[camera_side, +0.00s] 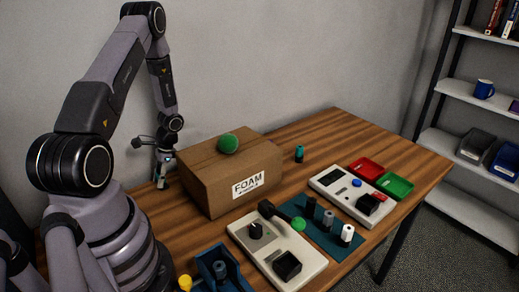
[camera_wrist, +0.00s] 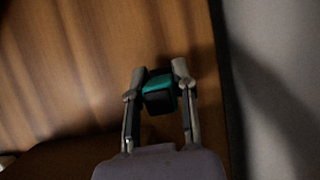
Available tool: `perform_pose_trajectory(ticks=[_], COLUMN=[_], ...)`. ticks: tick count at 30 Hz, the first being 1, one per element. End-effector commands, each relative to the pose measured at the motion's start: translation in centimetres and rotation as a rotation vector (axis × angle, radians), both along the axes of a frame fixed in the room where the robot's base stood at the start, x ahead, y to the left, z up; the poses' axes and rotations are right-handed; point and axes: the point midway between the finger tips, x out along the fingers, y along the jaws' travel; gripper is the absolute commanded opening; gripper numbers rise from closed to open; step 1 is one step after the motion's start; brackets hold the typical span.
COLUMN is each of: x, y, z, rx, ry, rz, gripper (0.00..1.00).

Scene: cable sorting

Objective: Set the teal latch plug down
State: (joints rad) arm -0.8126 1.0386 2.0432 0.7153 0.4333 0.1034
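The teal latch plug (camera_wrist: 159,92) shows in the wrist view between my gripper's fingertips (camera_wrist: 157,84). It has a teal body and a dark face, and both fingers appear to press on its sides. The wooden table top lies below it; I cannot tell whether the plug touches it. In the side view my gripper (camera_side: 161,182) points down at the left, behind and beside the cardboard box, near the wall-side edge of the table. The plug is too small there to make out.
The cardboard FOAM box (camera_side: 228,174) with a green ball (camera_side: 228,144) on top stands right of my gripper. A small dark, teal-banded part (camera_side: 299,154) stands beyond it. Consoles, a teal mat (camera_side: 324,240), a red tray (camera_side: 366,168) and a green tray (camera_side: 394,186) fill the right side.

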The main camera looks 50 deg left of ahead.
Motion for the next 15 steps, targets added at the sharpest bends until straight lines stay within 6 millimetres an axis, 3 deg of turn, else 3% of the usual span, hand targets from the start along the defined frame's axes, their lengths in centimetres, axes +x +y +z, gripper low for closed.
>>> perform_pose_trajectory(ticks=[1, 6, 15], x=[0.0, 0.0, 0.0], y=[0.0, 0.0, 0.01], z=[0.01, 0.02, 0.19], rx=[0.0, 0.0, 0.0], ry=[0.0, 0.0, 0.0], rz=[0.0, 0.0, 0.0], gripper=[0.31, 0.51, 0.51])
